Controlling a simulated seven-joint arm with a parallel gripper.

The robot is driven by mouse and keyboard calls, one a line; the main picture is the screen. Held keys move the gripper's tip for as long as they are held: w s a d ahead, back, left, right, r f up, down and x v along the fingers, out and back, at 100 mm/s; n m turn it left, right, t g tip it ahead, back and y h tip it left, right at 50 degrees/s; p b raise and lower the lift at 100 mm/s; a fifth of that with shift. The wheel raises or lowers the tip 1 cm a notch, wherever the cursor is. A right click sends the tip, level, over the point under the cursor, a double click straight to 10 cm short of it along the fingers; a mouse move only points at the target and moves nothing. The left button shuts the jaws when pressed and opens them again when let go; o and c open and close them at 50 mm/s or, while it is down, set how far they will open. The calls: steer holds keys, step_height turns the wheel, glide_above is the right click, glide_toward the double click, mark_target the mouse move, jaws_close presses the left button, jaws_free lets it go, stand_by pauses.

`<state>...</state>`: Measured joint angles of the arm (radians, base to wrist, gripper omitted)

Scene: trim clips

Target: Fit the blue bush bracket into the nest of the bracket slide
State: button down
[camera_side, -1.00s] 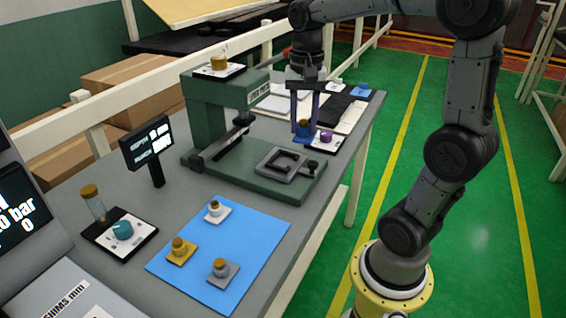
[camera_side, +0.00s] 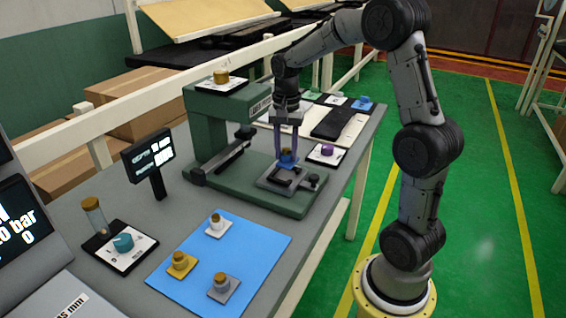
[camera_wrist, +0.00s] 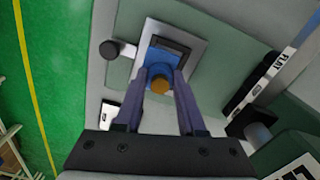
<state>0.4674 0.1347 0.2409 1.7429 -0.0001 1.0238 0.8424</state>
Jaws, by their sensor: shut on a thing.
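The blue bush bracket (camera_side: 288,161), with a brass-coloured bush on top, is between the fingers of my gripper (camera_side: 288,155), which is shut on it. In the wrist view the blue bracket (camera_wrist: 156,62) lies beyond the fingertips of my gripper (camera_wrist: 162,76). It is over the grey frame of the bracket slide's nest (camera_side: 268,182), whose rim also shows in the wrist view (camera_wrist: 196,48). The bracket covers part of the dark nest opening. I cannot tell whether it touches the nest or is just above it.
The green press (camera_side: 205,125) stands behind and left of the nest. A round black knob (camera_wrist: 109,50) sits beside it. A blue mat (camera_side: 245,245) with several other bush brackets lies in front. A card with a purple knob (camera_side: 326,150) is at the right.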

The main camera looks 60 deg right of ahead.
mark_target(283, 162)
steer(key=shift+w+d+f, duration=0.2)
steer(key=shift+w+f, duration=0.2)
steer(key=shift+f, duration=0.1)
steer(key=shift+w+d+f, duration=0.1)
steer(key=shift+w+f, duration=0.05)
steer(key=shift+f, duration=0.8)
steer(key=shift+w+d+f, duration=0.1)
steer(key=shift+f, duration=0.8)
steer(key=shift+a, duration=0.1)
steer(key=c, duration=0.5)
jaws_free()
steer(key=shift+f, duration=0.15)
